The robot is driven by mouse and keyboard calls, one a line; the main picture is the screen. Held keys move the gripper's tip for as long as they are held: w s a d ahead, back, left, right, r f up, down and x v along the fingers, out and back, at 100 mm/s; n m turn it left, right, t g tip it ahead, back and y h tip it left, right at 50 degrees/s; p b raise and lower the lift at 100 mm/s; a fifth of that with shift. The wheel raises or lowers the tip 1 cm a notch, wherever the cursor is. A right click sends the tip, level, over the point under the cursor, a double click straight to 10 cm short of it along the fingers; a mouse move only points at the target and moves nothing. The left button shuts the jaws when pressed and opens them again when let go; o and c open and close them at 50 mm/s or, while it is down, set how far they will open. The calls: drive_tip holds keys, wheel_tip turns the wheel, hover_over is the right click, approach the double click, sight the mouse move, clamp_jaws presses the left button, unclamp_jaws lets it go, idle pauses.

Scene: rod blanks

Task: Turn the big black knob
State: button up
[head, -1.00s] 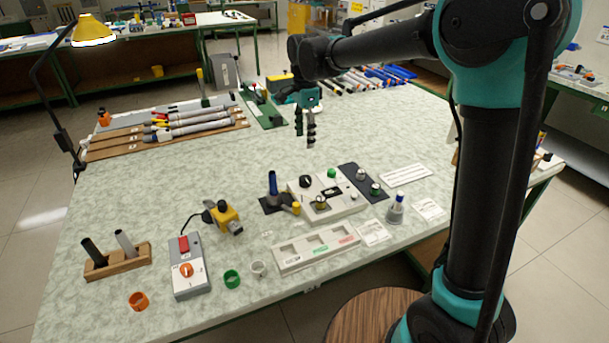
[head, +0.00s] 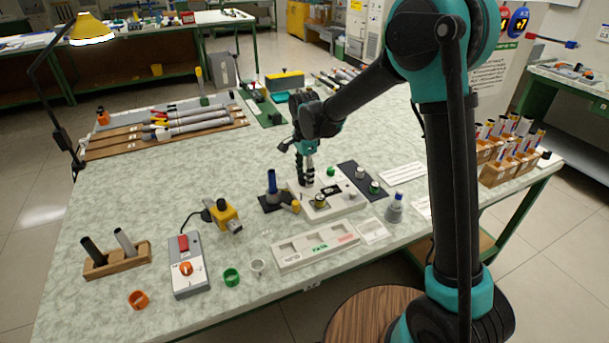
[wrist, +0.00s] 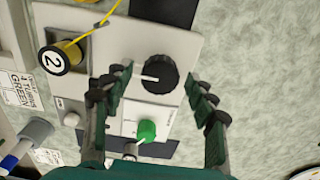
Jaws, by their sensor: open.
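The big black knob (wrist: 159,74) is round and ridged, with a white pointer line, and sits on a pale control panel (wrist: 112,55). In the wrist view its line points left. My gripper (wrist: 158,98) is open, its two dark fingers on either side of the knob and apart from it. In the head view my gripper (head: 306,180) points down over the back left part of the panel (head: 345,206) and hides the knob there. The exact height of the fingertips above the knob is hard to tell.
A green button (wrist: 147,130) is close to the knob on the panel. A black cylinder marked 2 (wrist: 60,58) with a yellow cord lies to its left. A blue upright tube (head: 271,182) stands left of my gripper. A white tray (head: 316,246) lies in front.

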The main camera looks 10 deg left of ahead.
drive_tip(key=c, duration=1.2)
drive_tip(key=shift+o, duration=0.2)
